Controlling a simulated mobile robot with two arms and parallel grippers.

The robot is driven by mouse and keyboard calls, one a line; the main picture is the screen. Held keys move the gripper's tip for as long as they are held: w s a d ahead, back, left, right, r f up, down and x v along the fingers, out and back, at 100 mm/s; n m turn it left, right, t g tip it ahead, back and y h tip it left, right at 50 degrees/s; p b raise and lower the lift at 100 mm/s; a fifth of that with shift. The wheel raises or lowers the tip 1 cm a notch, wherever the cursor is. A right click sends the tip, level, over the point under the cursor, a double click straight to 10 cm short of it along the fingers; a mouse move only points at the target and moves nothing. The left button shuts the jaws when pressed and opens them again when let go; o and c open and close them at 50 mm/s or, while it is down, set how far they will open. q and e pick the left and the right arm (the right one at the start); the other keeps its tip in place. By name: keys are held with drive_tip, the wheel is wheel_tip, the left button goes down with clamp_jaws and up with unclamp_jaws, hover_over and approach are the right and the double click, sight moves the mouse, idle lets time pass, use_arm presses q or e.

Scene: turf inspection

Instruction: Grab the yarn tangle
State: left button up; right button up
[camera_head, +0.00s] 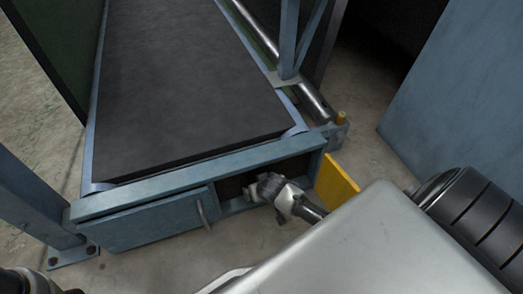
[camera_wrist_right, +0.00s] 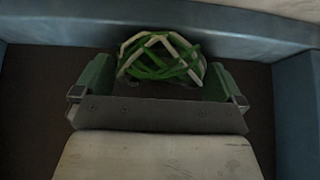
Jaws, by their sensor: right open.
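The yarn tangle (camera_wrist_right: 160,57) is a loose bundle of green and whitish strands in the right wrist view. It lies inside a dark compartment, near a blue wall. My right gripper (camera_wrist_right: 160,72) is open, with one green finger to the left of the tangle and one to the right. I cannot tell whether either finger touches it. In the head view my right gripper (camera_head: 257,188) reaches into the open compartment under the conveyor's end, and the tangle is hidden there. My left gripper is out of view.
A blue-framed conveyor with a dark belt (camera_head: 185,80) stands above the compartment. A closed blue door (camera_head: 150,220) with a handle is left of the opening, and a yellow panel (camera_head: 336,183) is right of it. Blue walls are close around the right gripper.

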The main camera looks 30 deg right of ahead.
drive_tip(key=shift+c, duration=0.3)
drive_tip(key=c, duration=0.9)
drive_tip(key=shift+o, duration=0.2)
drive_tip(key=shift+r, duration=0.1)
